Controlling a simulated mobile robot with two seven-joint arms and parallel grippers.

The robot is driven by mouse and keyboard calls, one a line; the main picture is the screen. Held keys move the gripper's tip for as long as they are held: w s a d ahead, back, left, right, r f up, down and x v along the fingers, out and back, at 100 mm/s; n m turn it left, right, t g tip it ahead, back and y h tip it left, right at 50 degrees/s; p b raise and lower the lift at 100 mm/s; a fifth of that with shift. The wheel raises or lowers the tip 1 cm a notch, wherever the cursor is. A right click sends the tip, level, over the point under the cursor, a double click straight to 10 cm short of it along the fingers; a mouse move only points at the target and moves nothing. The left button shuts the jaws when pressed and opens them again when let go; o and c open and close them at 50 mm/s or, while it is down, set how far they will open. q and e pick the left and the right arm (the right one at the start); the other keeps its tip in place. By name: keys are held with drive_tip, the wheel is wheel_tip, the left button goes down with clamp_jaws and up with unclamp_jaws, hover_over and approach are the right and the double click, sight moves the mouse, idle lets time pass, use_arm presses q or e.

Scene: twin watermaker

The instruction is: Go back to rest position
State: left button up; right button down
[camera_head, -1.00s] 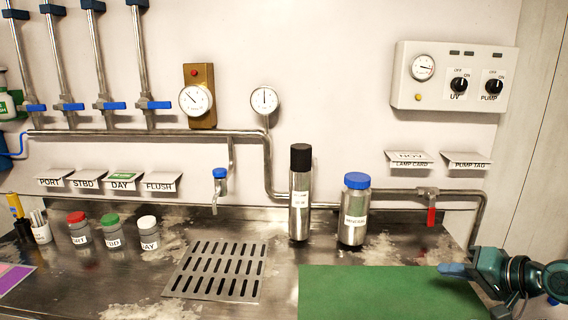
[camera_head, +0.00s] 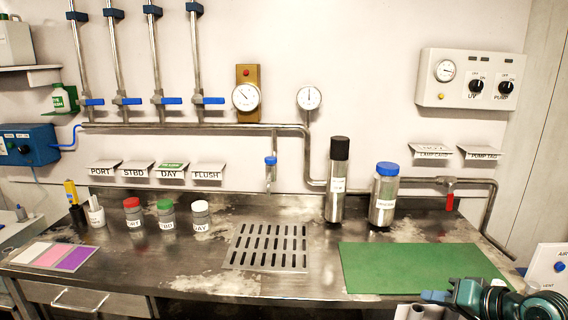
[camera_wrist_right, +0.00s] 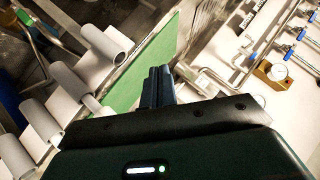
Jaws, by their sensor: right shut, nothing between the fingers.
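My right gripper (camera_head: 436,296) is at the lower right of the head view, at the front edge of the bench by the green mat (camera_head: 420,268). Its blue fingers are together with nothing between them. The fingers also show in the right wrist view (camera_wrist_right: 158,86), with the green mat's edge (camera_wrist_right: 160,58) beyond them. My left gripper is not in the head view.
The steel bench holds bottles with red (camera_head: 133,215), green (camera_head: 166,213) and white (camera_head: 200,214) caps, a drain grate (camera_head: 267,247), a black-topped cylinder (camera_head: 337,185) and a blue-capped canister (camera_head: 384,195). White rolls (camera_wrist_right: 68,80) lie below the bench edge.

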use_arm(q)
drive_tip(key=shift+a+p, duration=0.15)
drive_tip(key=shift+p, duration=0.65)
use_arm(e)
drive_tip(key=s+a+f+n+h, duration=0.1)
drive_tip(key=s+a+f+n, duration=0.2)
drive_tip(key=s+a+f, duration=0.5)
drive_tip(key=s+a+f+n+t+h, duration=0.1)
drive_tip(key=s+a+f+n+h, duration=0.1)
drive_tip(key=s+a+f, duration=0.5)
drive_tip(key=s+f+n, duration=0.1)
drive_tip(key=s+f, duration=0.2)
drive_tip(key=s, duration=0.3)
drive_tip(key=shift+s+a, duration=0.3)
drive_tip(key=shift+a, duration=0.05)
